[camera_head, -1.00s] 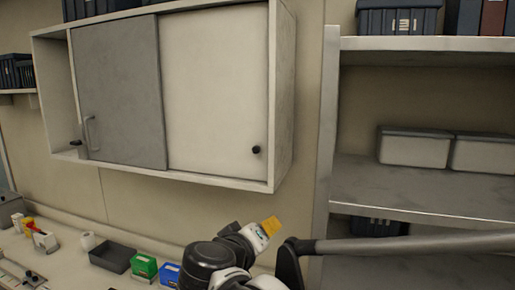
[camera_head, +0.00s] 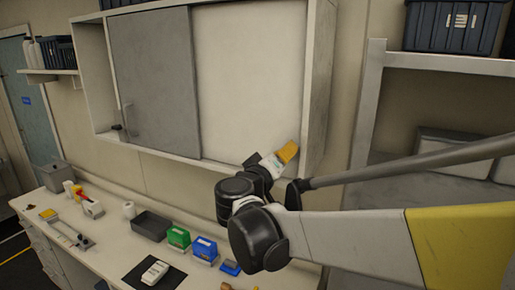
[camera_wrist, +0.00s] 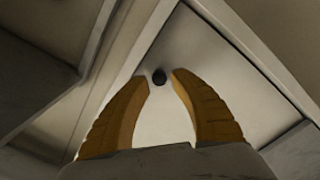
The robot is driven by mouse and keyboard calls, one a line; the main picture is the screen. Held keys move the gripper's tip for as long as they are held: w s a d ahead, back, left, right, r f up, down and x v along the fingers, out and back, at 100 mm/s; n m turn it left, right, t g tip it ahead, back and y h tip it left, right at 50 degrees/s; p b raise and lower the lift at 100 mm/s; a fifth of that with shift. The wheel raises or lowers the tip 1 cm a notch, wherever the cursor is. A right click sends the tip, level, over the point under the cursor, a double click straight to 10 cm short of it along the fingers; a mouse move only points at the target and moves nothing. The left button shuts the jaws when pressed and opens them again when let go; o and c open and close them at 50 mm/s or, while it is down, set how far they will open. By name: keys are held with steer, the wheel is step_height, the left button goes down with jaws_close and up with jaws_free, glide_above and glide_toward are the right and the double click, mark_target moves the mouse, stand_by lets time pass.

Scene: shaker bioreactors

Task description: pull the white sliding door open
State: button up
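The white sliding door (camera_head: 250,75) is the right-hand panel of the wall cabinet, beside the grey door (camera_head: 155,80). In the wrist view the white door (camera_wrist: 205,55) fills the middle. In the head view my gripper (camera_head: 287,151) is at the lower right corner of the white door and hides the knob. I cannot tell whether a finger touches the door.
The cabinet's right side wall (camera_head: 320,75) and bottom ledge (camera_head: 185,157) border the door closely. A shelf unit (camera_head: 368,105) stands to the right. The counter below holds a dark tray (camera_head: 151,226), a green box (camera_head: 178,238) and a blue box (camera_head: 204,248).

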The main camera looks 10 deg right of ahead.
mark_target(215, 133)
steer(key=shift+w+d, duration=0.3)
steer(key=shift+w, duration=0.1)
steer(key=shift+c, duration=0.4)
jaws_close()
steer(key=shift+a, duration=0.1)
steer(key=w+a+b, duration=0.1)
steer(key=w+a, duration=0.4)
steer(key=a, duration=0.1)
steer(key=w+a+b, duration=0.1)
steer(key=w+a, duration=0.4)
steer(key=a, duration=0.2)
steer(key=w+a+b, duration=0.1)
steer(key=w+a, duration=0.4)
steer(key=a, duration=0.2)
steer(key=shift+a, duration=0.15)
steer(key=shift+o, duration=0.4)
jaws_free()
steer(key=shift+s+r, duration=0.1)
steer(key=shift+s, duration=0.05)
